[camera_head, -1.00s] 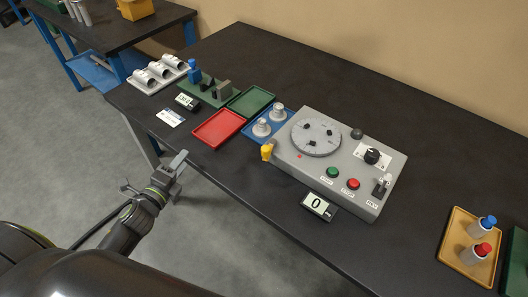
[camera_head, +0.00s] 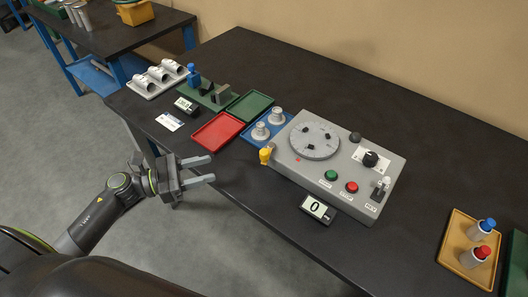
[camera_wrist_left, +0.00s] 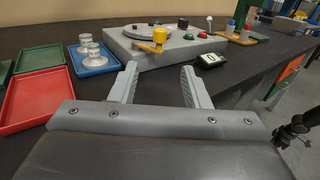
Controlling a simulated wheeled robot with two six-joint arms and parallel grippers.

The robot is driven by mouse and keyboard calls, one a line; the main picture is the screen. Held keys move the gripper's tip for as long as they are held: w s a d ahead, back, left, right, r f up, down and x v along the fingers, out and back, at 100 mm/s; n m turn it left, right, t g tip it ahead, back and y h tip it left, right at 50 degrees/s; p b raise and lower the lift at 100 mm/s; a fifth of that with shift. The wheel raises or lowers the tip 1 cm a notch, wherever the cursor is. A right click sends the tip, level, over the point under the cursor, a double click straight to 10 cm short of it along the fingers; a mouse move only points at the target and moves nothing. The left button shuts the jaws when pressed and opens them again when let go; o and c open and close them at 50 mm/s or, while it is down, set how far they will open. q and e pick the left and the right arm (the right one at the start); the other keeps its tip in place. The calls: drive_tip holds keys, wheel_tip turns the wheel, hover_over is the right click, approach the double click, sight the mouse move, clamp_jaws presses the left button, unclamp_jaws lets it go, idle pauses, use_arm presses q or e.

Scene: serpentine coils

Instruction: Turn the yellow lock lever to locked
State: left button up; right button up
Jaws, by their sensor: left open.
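The yellow lock lever (camera_head: 265,154) sits on the left side of the grey machine (camera_head: 340,160), near its front left corner. In the left wrist view the lever (camera_wrist_left: 158,38) stands in front of the round dial, a little above the gap between my fingers. My left gripper (camera_head: 212,169) is open and empty, short of the lever and to its left, near the table's front edge. Its two fingers (camera_wrist_left: 160,88) point toward the machine, and the lever is beyond their tips. My right gripper is not in view.
A red tray (camera_head: 218,130) and a blue tray (camera_head: 256,138) with metal cylinders lie left of the machine. A small display reading 0 (camera_head: 318,209) stands before it. Green (camera_head: 331,175) and red (camera_head: 352,187) buttons sit on top. A yellow tray (camera_head: 455,250) is at right.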

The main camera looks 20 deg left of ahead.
sight(264, 154)
use_arm(q)
drive_tip(key=p+x, duration=0.6)
drive_tip(key=x, duration=0.9)
drive_tip(key=shift+w+d, duration=0.1)
drive_tip(key=shift+d, duration=0.05)
drive_tip(key=shift+w+d, duration=0.25)
drive_tip(key=shift+d, duration=0.1)
clamp_jaws()
